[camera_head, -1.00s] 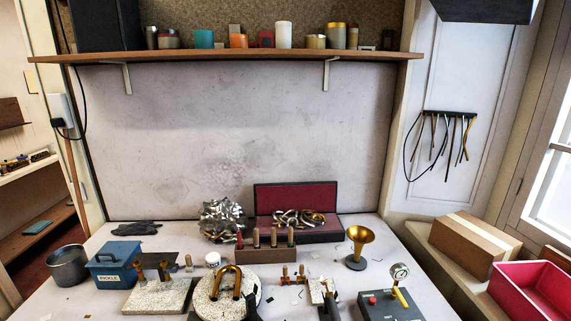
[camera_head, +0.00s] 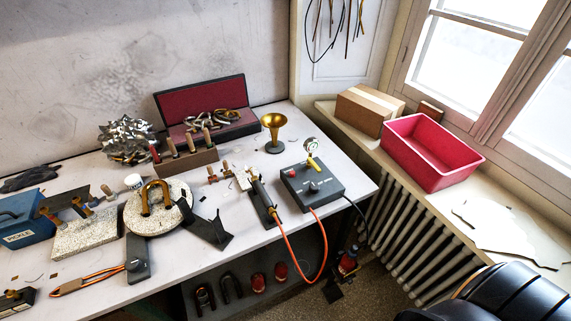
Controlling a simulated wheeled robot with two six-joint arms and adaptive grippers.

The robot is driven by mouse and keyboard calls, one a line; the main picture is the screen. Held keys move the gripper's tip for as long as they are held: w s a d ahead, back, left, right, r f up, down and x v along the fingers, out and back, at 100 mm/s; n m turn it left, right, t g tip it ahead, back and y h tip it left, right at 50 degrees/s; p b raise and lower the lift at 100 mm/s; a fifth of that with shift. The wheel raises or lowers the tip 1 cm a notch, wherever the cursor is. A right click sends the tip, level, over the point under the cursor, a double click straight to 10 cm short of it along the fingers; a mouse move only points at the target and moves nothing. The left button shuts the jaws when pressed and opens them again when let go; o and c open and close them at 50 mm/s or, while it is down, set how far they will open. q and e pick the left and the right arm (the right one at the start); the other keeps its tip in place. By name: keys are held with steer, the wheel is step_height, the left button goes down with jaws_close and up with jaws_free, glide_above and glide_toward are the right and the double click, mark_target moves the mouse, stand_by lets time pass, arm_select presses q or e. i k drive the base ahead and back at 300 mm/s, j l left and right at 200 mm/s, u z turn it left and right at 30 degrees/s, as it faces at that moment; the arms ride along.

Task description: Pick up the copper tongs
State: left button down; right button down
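The copper tongs (camera_head: 88,281) lie on the white bench near its front edge, at the lower left of the head view. They look like a long, thin pair of copper-orange arms, lying flat. No gripper touches them. Neither of my grippers shows in this view. Only a dark, rounded part, apparently mine, shows at the bottom right corner.
A round stone slab (camera_head: 178,214) with a brass U-bend and dark flat plates stands right of the tongs. A blue pickle box (camera_head: 24,222) is at left. A grey gauge box (camera_head: 312,187) with an orange hose is at right. A red bin (camera_head: 430,150) stands on the sill.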

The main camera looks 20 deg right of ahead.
mark_target(73, 287)
steer(key=u, duration=1.25)
